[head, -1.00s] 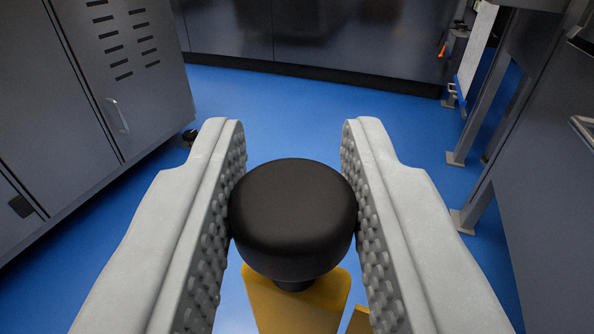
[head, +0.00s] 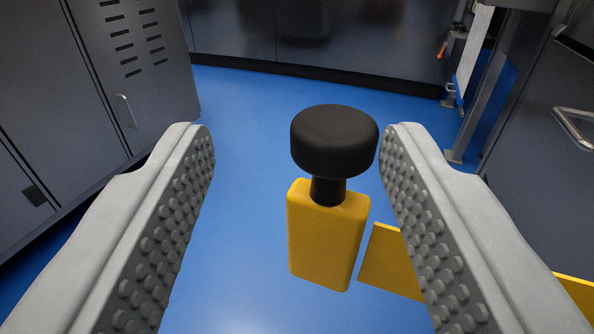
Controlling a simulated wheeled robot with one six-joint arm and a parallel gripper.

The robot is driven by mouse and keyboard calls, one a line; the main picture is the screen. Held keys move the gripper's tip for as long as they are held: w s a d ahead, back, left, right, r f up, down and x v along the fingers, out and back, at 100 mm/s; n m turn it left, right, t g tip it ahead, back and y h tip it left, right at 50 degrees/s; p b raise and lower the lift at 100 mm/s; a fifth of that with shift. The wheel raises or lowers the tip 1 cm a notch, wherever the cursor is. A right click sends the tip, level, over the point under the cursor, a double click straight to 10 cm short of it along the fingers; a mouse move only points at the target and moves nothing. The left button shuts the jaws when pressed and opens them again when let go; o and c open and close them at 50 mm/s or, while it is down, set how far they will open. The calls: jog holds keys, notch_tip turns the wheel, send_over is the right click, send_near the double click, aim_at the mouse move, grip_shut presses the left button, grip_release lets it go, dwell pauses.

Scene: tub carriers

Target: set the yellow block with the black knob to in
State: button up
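The black knob (head: 334,141) is a round cap on a short black stem. It stands upright on top of the yellow block (head: 327,236), a little right of the middle in the head view. My gripper (head: 299,138) is open, its two grey studded fingers spread on either side of the knob. The knob is nearer the right finger, with a wide gap to the left finger. It looks farther out, near the fingertips. Whether the right finger touches it I cannot tell.
A flat yellow piece (head: 393,264) lies right of the block, partly hidden behind the right finger. A grey cabinet (head: 95,90) stands at left, a dark panel with a handle (head: 572,128) at right. Blue floor (head: 250,110) is clear ahead.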

jog(key=s, duration=0.7)
jog(key=shift+s+d, duration=0.25)
jog(key=shift+s, duration=0.05)
